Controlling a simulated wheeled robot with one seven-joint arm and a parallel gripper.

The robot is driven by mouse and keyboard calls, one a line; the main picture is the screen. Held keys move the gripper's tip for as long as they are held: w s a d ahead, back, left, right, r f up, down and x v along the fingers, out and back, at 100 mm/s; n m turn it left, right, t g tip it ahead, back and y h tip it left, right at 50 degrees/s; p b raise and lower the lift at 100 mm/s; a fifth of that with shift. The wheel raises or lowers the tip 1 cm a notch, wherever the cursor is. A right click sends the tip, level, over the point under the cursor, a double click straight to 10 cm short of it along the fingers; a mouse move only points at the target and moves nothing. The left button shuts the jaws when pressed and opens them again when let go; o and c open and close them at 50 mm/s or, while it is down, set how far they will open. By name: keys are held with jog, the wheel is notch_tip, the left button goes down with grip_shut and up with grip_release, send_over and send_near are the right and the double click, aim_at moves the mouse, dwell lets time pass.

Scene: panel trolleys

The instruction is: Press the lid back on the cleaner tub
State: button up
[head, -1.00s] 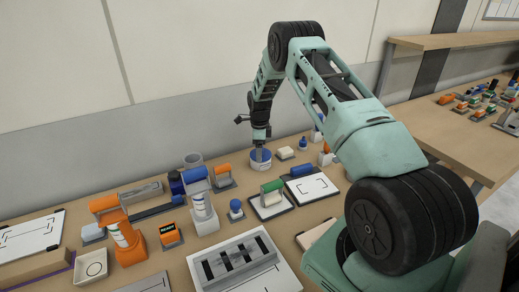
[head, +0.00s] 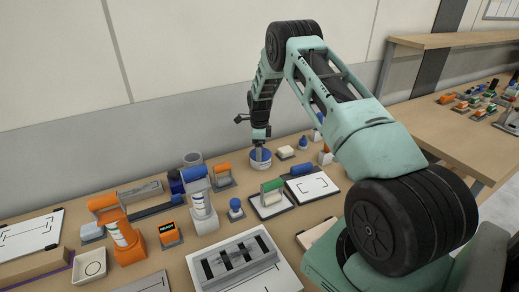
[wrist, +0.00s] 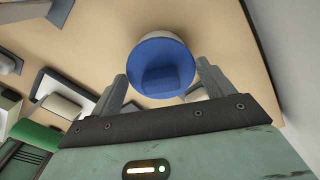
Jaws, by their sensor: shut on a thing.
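The cleaner tub (head: 261,165) is a low, round white tub with a label, near the wall at the back of the bench. Its blue lid (wrist: 160,62) is at the top of the tub, with a raised blue grip in its middle. In the wrist view, part of the white tub (wrist: 158,37) shows past the lid's far edge. My gripper (head: 260,152) points down over the tub. In the wrist view, my gripper (wrist: 163,85) has a finger at each side of the lid's grip and is shut on the lid. I cannot tell whether the lid is fully seated.
A pale block (head: 285,153) and a small blue-capped bottle (head: 303,144) stand right of the tub. An orange-handled tool (head: 223,174) is at its left. The wall is close behind.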

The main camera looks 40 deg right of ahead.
dwell(0.3)
jog(key=o, duration=0.9)
jog(key=shift+r+p, duration=1.7)
jog(key=shift+r, duration=1.8)
grip_shut()
